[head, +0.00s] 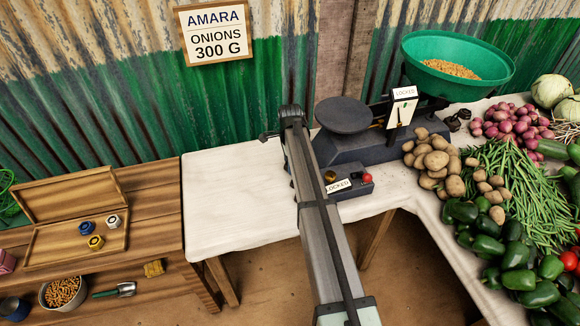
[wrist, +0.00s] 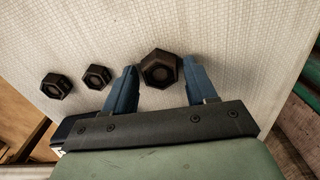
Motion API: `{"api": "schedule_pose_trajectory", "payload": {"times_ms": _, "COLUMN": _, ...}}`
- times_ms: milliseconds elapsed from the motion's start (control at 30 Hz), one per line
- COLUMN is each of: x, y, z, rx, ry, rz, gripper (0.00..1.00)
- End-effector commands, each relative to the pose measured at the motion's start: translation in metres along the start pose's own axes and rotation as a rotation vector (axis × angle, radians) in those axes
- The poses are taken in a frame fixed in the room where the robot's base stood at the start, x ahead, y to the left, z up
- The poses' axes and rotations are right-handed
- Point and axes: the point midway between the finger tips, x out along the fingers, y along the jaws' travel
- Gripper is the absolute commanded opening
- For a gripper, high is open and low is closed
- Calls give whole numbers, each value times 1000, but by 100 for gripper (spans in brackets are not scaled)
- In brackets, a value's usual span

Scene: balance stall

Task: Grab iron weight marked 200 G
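Three dark six-sided iron weights stand on the white cloth in the wrist view: a large one (wrist: 159,69), a middle one (wrist: 97,77) and a smaller one (wrist: 56,86). No mark can be read on any of them, so I cannot tell which says 200 G. My gripper (wrist: 160,64) has its blue fingers spread, with the tips on either side of the large weight. The tips look very close to its sides; I cannot tell if they touch. In the head view my gripper (head: 291,118) is over the cloth-covered table (head: 225,195), and my arm hides the weights.
A balance (head: 352,148) with a dark plate (head: 343,115) and a green bowl of grain (head: 458,65) stands right of my arm, with LOCKED labels. Vegetables (head: 520,170) cover the right table. A wooden tray (head: 62,243) with small weights lies left. The white table's left part is clear.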

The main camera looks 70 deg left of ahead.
Motion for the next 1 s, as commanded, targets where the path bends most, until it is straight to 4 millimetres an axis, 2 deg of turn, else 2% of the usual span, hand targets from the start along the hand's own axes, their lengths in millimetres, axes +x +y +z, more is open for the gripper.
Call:
{"api": "schedule_pose_trajectory", "payload": {"times_ms": 67, "x": 0, "y": 0, "z": 0, "rx": 0, "ry": 0, "rz": 0, "gripper": 48}}
{"api": "schedule_pose_trajectory", "payload": {"times_ms": 500, "x": 0, "y": 0, "z": 0, "rx": 0, "ry": 0, "rz": 0, "gripper": 6}}
{"api": "schedule_pose_trajectory", "payload": {"times_ms": 800, "x": -4, "y": 0, "z": 0, "rx": 0, "ry": 0, "rz": -1, "gripper": 5}}
{"api": "schedule_pose_trajectory", "payload": {"times_ms": 1000, "x": -28, "y": 0, "z": 0, "rx": 0, "ry": 0, "rz": -2, "gripper": 5}}
